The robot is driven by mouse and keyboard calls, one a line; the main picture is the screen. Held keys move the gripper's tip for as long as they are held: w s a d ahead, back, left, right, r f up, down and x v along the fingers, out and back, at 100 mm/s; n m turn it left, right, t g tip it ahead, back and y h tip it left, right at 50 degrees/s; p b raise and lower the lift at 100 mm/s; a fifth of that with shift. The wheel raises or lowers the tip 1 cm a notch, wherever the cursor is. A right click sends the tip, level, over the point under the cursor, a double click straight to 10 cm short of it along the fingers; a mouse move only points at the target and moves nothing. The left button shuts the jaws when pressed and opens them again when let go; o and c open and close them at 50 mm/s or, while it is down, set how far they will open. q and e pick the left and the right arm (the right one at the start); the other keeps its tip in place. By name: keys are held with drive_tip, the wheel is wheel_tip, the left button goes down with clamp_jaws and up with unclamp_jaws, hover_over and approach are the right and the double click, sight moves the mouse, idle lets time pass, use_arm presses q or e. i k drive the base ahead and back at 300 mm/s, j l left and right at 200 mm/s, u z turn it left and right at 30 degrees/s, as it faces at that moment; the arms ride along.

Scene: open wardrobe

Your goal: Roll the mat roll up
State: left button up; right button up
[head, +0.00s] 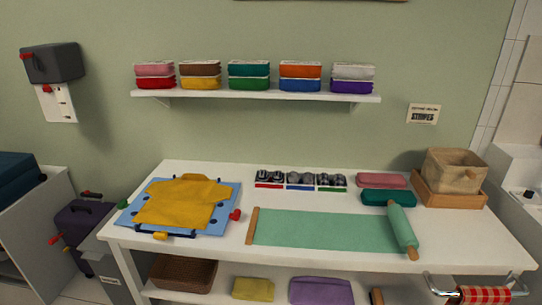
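The green mat (310,231) lies flat on the white table, with a wooden strip (253,226) along its left end. At its right end is a green roll (402,226) with a wooden tip showing at its near end. The roll lies slanted, its far end to the left of its near end. Neither of my grippers is in view, and nothing is seen touching the mat or the roll.
A blue board (142,217) with a yellow garment (183,204) lies left of the mat. Behind the mat are small compartments (300,181), pink (382,180) and teal (388,198) folded cloths, and a wooden box (455,169). A rail with a red checked cloth (486,294) is at front right.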

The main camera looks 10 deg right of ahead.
sight(408, 239)
drive_tip(key=z, duration=1.25)
